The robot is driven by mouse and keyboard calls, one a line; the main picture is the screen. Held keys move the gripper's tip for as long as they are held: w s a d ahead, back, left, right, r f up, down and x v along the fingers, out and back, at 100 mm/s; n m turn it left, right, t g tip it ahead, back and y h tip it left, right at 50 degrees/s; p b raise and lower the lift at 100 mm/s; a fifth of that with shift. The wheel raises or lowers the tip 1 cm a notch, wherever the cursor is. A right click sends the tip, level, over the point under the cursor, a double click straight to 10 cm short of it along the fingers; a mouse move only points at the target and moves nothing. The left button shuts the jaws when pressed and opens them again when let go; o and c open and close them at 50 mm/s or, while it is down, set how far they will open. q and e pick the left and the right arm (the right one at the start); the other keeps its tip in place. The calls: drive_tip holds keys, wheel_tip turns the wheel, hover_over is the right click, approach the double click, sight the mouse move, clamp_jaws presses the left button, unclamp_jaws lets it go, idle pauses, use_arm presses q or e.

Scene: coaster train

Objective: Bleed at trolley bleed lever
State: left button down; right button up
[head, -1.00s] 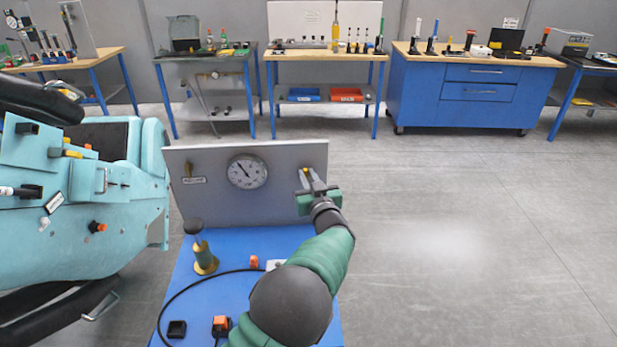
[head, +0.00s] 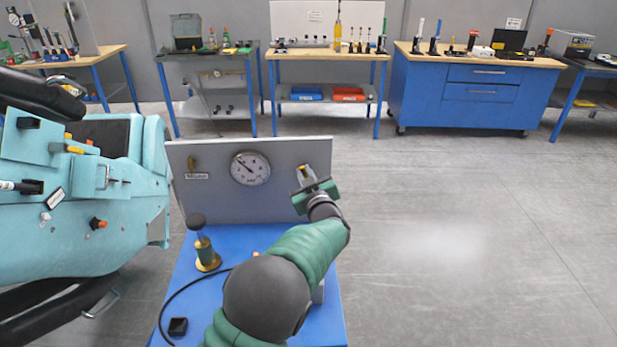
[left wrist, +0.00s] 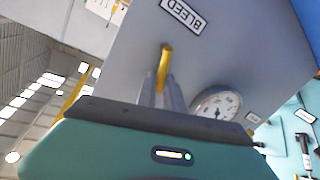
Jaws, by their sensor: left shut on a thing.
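The trolley's grey panel (head: 225,205) stands upright at the back of the blue trolley top (head: 212,290). The yellow bleed lever (left wrist: 165,62) sits below the BLEED label (left wrist: 183,14) in the left wrist view. My left gripper (head: 305,176) is at the right end of the panel, with its fingers shut on the lever; in the left wrist view, the fingers (left wrist: 163,88) lie either side of it. The fingers and green gripper body partly hide the lever in the head view. A round dial gauge (head: 250,168) is left of the gripper. My right gripper is not in view.
A brass hand pump (head: 206,252) and black block (head: 178,327) stand on the trolley. A turquoise machine (head: 75,215) is close on the left. Floor (head: 450,240) is clear to the right.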

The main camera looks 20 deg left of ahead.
sight(293, 182)
use_arm(q)
drive_tip(key=a+f+n+h+b, duration=0.1)
drive_tip(key=n+b, duration=0.2)
drive_tip(key=a+f+n+b, duration=0.1)
drive_tip(key=n+b, duration=0.2)
drive_tip(key=s+a+f+n+h+b, duration=0.1)
drive_tip(key=n+b, duration=0.3)
drive_tip(key=shift+f+h, duration=0.3)
drive_tip(key=shift+f, duration=0.1)
drive_tip(key=shift+s+a+f+n+h+b, duration=0.1)
drive_tip(key=shift+f+n+h+b, duration=0.1)
drive_tip(key=shift+n+b, duration=0.45)
drive_tip(key=shift+f+n+h+b, duration=0.2)
drive_tip(key=shift+n+b, duration=0.25)
drive_tip(key=shift+b, duration=0.4)
drive_tip(key=c, duration=1.5)
unclamp_jaws()
drive_tip(key=shift+o, duration=0.2)
drive_tip(key=shift+r, duration=0.1)
drive_tip(key=p+v, duration=0.1)
drive_tip(key=v, duration=1.5)
drive_tip(key=shift+s, duration=0.3)
